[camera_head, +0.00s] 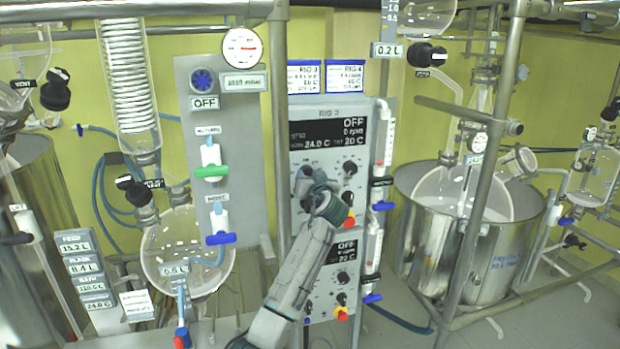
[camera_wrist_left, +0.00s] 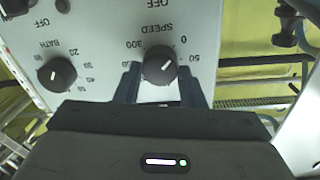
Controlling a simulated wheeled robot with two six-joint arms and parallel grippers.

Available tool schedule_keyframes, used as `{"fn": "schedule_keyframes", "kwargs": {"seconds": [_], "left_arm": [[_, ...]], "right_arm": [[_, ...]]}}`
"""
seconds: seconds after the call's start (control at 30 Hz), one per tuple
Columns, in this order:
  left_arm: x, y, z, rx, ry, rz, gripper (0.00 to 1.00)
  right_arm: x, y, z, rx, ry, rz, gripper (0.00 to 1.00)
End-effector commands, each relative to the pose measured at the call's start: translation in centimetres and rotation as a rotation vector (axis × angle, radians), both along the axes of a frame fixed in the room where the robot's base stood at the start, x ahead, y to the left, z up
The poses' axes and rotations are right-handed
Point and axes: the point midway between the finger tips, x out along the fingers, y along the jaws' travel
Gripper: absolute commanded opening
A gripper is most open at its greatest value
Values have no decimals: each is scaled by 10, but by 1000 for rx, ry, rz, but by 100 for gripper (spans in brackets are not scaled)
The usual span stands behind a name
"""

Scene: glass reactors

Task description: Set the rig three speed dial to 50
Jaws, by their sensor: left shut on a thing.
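The rig three panel (camera_head: 330,112) stands upright in the middle of the head view. Its display (camera_head: 354,128) reads OFF and 0 rpm. My left gripper (camera_head: 304,180) is against the left part of this panel and hides the speed dial there. In the left wrist view, which is upside down, the black speed dial (camera_wrist_left: 159,65) sits between the two fingers of my left gripper (camera_wrist_left: 160,82), which is shut on it. The dial's white mark points up and right, close to the 0 label and short of 50. My right gripper is not in view.
The bath dial (camera_wrist_left: 57,74) is beside the speed dial; it also shows in the head view (camera_head: 350,168). A red-and-yellow knob (camera_head: 349,220) is below it. Rig four's panel is lower down. A glass flask (camera_head: 188,250) hangs left, a steel vessel (camera_head: 410,235) stands right.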

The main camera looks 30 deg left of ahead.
Motion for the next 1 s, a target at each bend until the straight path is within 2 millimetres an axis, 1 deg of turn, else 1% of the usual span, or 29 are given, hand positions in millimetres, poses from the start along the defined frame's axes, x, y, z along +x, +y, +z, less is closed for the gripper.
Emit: {"fn": "schedule_keyframes", "kwargs": {"seconds": [0.27,0.7,1.0], "left_arm": [[0,0,0,68,83,0,13],[1,-1,1,303,359,1,13],[1,-1,1,432,510,1,13]], "right_arm": [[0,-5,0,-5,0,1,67],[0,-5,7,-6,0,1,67],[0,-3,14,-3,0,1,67]]}}
